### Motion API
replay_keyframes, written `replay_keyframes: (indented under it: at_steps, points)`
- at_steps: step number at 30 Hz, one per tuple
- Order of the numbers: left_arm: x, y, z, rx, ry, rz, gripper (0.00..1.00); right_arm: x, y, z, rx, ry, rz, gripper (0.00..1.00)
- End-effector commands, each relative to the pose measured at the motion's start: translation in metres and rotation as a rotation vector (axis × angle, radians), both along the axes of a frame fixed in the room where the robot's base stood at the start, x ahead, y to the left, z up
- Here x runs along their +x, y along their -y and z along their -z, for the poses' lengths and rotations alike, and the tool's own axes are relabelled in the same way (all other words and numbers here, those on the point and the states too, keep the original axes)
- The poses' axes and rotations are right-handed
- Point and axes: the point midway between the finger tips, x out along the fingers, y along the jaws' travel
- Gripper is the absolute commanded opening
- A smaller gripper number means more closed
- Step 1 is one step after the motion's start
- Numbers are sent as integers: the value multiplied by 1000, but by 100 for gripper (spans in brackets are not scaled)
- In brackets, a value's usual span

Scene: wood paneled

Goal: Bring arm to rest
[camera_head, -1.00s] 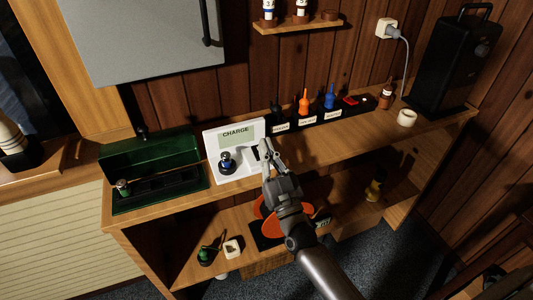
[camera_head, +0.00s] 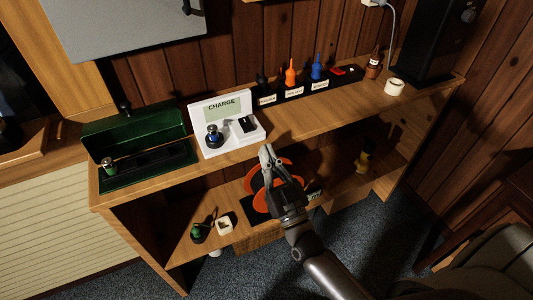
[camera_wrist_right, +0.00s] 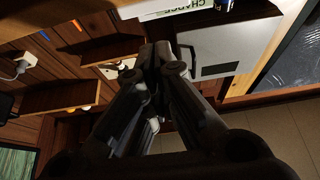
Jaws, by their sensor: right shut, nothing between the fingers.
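My right gripper (camera_head: 267,152) is shut and empty. In the head view it stands in front of the wooden shelf unit, near the front edge of its top (camera_head: 300,119), and covers part of the lower shelf. In the right wrist view the closed fingers (camera_wrist_right: 163,55) show dark in the middle. The white charge station (camera_head: 240,133) stands on the top, to the left of and beyond the fingertips, apart from them. My left gripper is not in view.
A green open case (camera_head: 135,134) stands left on the top. Orange discs (camera_head: 262,200) sit on the lower shelf behind my right gripper. Carpet (camera_head: 390,240) is clear at lower right.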

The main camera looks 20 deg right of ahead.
Motion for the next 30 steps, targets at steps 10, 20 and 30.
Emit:
replay_keyframes:
  at_steps: [10,20,30]
  points:
    - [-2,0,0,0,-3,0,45,2,-1,10,-6,-23,-3,0]
    - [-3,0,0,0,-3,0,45,-8,-13,209,-94,-495,-75,0]
    - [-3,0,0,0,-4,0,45,-133,-2,436,-168,-1120,-125,0]
